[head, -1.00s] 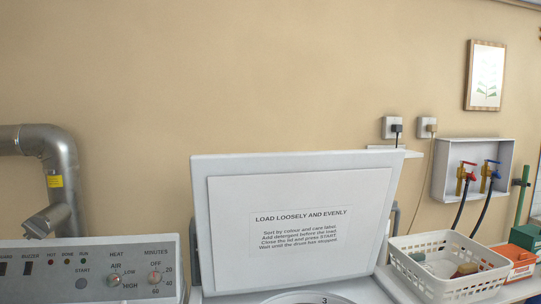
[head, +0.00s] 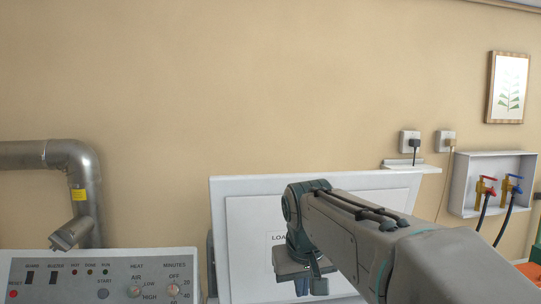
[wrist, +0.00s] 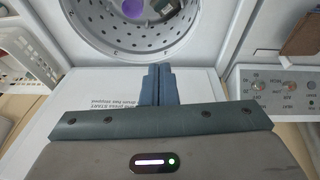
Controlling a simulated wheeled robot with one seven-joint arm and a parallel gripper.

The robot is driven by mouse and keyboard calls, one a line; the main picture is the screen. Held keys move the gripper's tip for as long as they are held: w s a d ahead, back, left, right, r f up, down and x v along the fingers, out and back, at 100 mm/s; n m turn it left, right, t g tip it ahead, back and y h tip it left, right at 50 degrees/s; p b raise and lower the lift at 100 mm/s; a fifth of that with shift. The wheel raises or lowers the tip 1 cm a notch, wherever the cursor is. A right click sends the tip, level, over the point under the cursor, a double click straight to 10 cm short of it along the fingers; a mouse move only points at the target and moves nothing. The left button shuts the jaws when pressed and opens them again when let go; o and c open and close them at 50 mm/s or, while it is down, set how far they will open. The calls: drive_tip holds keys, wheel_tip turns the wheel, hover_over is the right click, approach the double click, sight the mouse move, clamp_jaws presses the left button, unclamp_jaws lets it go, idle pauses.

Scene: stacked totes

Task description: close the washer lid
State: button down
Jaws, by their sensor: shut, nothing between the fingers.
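The washer lid (head: 250,212) is a white panel standing raised and open against the wall, with a printed notice on its inner face. My arm covers its right part in the head view. The lid's inner face (wrist: 110,86) also shows in the wrist view, below the open round drum (wrist: 145,25). My gripper (head: 302,288) points down in front of the lid, with its fingers together and empty. In the wrist view the shut fingers (wrist: 158,70) overlap the lid and the drum's near rim. Contact with the lid cannot be told.
A grey control panel (head: 100,278) with knobs stands left of the washer, under a metal duct (head: 85,185). A wall box with taps (head: 490,190) is at the right. A white basket (wrist: 25,50) shows at the wrist view's left. A purple item (wrist: 133,8) lies in the drum.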

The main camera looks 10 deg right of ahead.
drive_tip(key=w+r+t+p, duration=0.1)
drive_tip(key=w+r+p, duration=0.4)
drive_tip(key=w+r, duration=0.75)
drive_tip(key=w+r+t+p, duration=0.1)
drive_tip(key=w+r+p, duration=0.4)
drive_tip(key=w+r, duration=0.75)
drive_tip(key=shift+m+y, duration=0.3)
drive_tip(key=shift+s+d+f+b, duration=0.15)
drive_tip(key=shift+s+f+b, duration=0.25)
drive_tip(key=shift+f+b, duration=0.5)
drive_tip(key=shift+s+d+f+b, duration=0.15)
drive_tip(key=shift+s+f+b, duration=0.35)
drive_tip(key=shift+f, duration=0.7)
drive_tip(key=shift+s+d+f+b, duration=0.15)
drive_tip(key=shift+s+f+b, duration=0.15)
drive_tip(key=shift+f+b, duration=0.65)
drive_tip(key=shift+s, duration=0.15)
drive_tip(key=shift+f, duration=0.1)
